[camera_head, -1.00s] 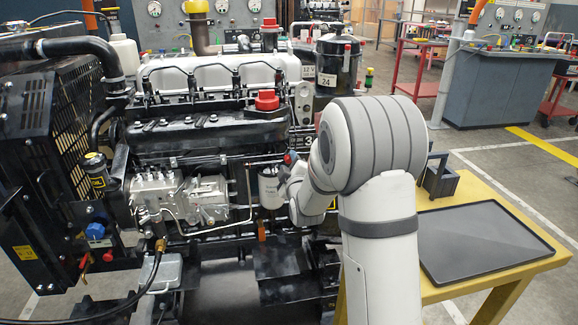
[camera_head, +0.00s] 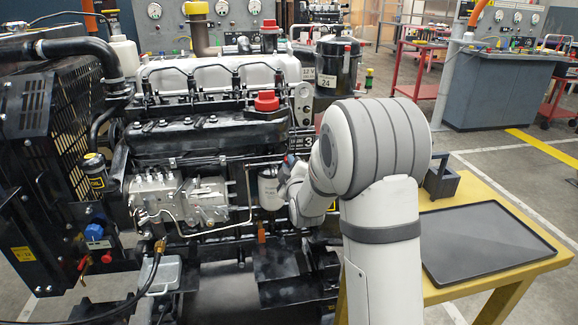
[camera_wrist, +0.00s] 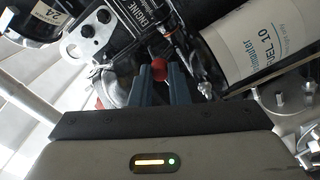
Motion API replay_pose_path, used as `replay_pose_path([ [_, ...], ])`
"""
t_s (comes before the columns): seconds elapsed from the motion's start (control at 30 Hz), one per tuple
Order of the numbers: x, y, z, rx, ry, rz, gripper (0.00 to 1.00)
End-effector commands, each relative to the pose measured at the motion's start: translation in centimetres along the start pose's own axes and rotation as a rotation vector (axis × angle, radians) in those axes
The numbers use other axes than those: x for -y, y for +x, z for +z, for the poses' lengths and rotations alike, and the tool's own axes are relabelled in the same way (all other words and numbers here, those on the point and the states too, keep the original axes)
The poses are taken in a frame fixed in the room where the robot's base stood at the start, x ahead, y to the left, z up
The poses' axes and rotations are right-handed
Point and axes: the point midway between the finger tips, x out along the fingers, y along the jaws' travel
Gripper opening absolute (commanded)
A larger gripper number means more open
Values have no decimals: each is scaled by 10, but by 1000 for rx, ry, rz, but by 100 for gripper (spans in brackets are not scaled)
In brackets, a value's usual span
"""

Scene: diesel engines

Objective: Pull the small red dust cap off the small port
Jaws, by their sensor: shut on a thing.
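The small red dust cap (camera_wrist: 158,70) is a round red knob between the two blue-grey fingertips of my gripper (camera_wrist: 159,75) in the wrist view. The fingers are shut on it from both sides. In the head view my gripper (camera_head: 289,160) is at the engine's near side, beside the white fuel filter (camera_head: 268,188). The filter also shows in the wrist view (camera_wrist: 255,45), to the right of the fingers. The small port is hidden behind the cap and fingers, so I cannot tell whether the cap still touches it.
A larger red cap (camera_head: 266,101) sits on top of the engine (camera_head: 205,135). Pipes and the injection pump (camera_head: 180,198) are left of my gripper. A yellow table (camera_head: 490,190) at right holds an empty dark tray (camera_head: 485,243) and a black caddy (camera_head: 441,180).

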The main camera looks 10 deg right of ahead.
Motion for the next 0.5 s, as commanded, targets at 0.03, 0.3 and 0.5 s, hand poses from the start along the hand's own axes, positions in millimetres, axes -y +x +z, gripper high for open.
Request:
replay_pose_path([
  [0.03, 0, 0, 0, 0, 0, 0, 0],
  [0.3, 0, -1, 0, 0, 0, 0, 0],
  [0.5, 0, -5, 0, -1, 0, 1, 0],
])
